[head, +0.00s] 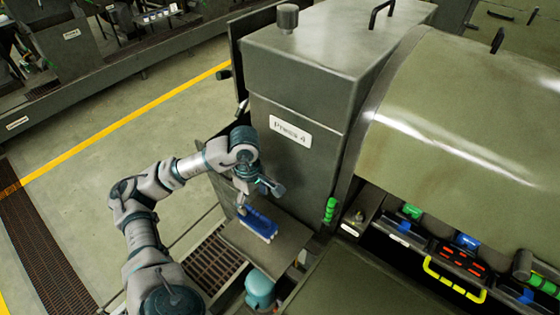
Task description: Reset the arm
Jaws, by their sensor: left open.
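My left arm (150,195) reaches in from the lower left and bends over toward the front of the press. My left gripper (259,199) points down, open, with its fingers apart. It is just above a blue brush-like object (262,220) with pale bristles or edge, lying on a small metal shelf (288,238). I cannot tell whether a fingertip touches the blue object. My right gripper is not in view.
The tall grey press labelled "Press 4" (290,130) stands close beside the gripper. Green knobs (330,210) and a tool tray with a yellow handle (452,282) are to the right. A floor grate (212,262) lies below. Open floor (110,165) is at left.

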